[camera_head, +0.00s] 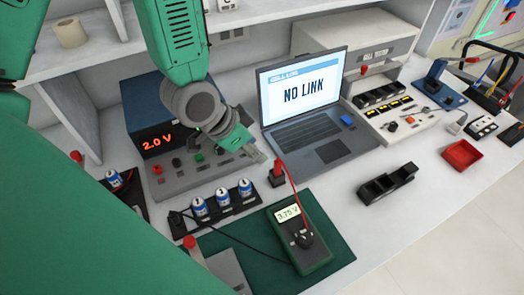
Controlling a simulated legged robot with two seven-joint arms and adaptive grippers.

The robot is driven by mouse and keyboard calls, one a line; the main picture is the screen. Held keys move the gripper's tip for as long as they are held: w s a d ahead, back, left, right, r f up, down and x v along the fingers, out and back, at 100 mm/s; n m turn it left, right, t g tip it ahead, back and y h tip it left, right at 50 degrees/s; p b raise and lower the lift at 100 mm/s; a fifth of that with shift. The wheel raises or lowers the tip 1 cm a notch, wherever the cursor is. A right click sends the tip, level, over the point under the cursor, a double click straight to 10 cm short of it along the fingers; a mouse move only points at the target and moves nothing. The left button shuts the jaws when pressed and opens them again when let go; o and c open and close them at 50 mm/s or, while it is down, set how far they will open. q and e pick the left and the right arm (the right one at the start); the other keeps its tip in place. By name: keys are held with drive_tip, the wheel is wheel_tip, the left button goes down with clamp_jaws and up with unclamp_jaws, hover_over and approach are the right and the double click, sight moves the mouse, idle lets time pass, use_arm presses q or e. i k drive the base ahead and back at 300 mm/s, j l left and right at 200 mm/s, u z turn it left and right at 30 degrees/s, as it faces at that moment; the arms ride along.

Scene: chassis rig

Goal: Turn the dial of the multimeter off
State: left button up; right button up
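The multimeter (318,254) is dark green and lies on a green mat (236,262) at the front of the bench. Its screen (288,214) reads about 3.75 V. Its round black dial (303,239) sits below the screen. A red lead and a black lead run to it. My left gripper (257,153) hangs in from above, over the grey control panel, behind and to the left of the multimeter and apart from it. Its fingertips are small and seen edge-on, so their opening is unclear. My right gripper is not in view.
A laptop (300,98) showing "NO LINK" stands behind. A 2.0 V power supply (143,108) is left. A row of batteries (222,197) and a red plug (277,176) lie near the multimeter. A black holder (387,184) and red tray (462,155) are right, with clear bench between.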

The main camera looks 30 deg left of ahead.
sight(306, 240)
drive_tip(key=k+l, duration=1.2)
drive_tip(key=k, duration=0.05)
